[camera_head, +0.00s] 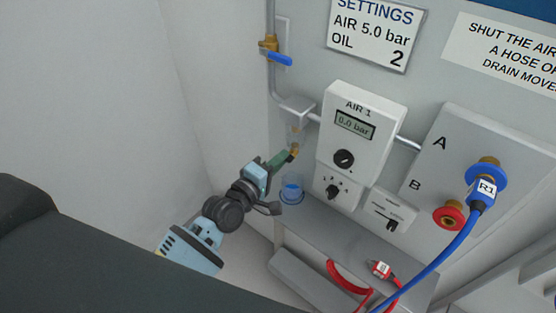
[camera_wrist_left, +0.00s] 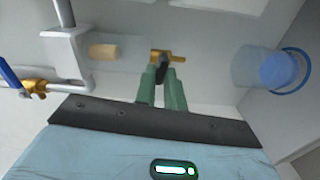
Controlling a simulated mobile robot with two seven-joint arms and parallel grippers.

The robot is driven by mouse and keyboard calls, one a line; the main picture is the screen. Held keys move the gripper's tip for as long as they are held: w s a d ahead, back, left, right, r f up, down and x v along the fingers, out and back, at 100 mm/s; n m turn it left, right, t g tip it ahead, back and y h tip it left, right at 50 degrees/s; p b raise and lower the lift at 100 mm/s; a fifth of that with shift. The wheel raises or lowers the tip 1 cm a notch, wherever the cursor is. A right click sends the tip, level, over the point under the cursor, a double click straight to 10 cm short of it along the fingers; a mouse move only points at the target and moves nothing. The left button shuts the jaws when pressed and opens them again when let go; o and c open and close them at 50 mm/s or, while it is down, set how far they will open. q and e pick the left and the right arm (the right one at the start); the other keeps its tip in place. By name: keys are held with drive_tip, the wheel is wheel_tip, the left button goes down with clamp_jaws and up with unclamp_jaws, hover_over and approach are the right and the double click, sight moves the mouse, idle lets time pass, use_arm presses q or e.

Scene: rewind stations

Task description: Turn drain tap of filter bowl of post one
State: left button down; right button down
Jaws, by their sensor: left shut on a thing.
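The filter bowl (camera_head: 296,136) is a clear bowl under a grey head on the pipe, left of the AIR 1 unit. It also shows in the left wrist view (camera_wrist_left: 128,52), with a tan element inside. Its brass drain tap (camera_wrist_left: 178,56) sticks out at the bowl's end, with a dark lever between my fingers. My left gripper (camera_head: 289,157) reaches up to the tap from the lower left. In the left wrist view its green fingers (camera_wrist_left: 162,78) are shut on the drain tap. My right gripper is not in view.
A brass valve with a blue lever (camera_head: 277,53) is above. The AIR 1 unit (camera_head: 353,140) stands close right.

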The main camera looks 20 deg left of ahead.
use_arm(q)
drive_tip(key=shift+n, duration=0.6)
drive_tip(key=shift+d+f, duration=0.1)
drive_tip(key=c, duration=1.5)
unclamp_jaws()
drive_tip(key=shift+v, duration=3.95)
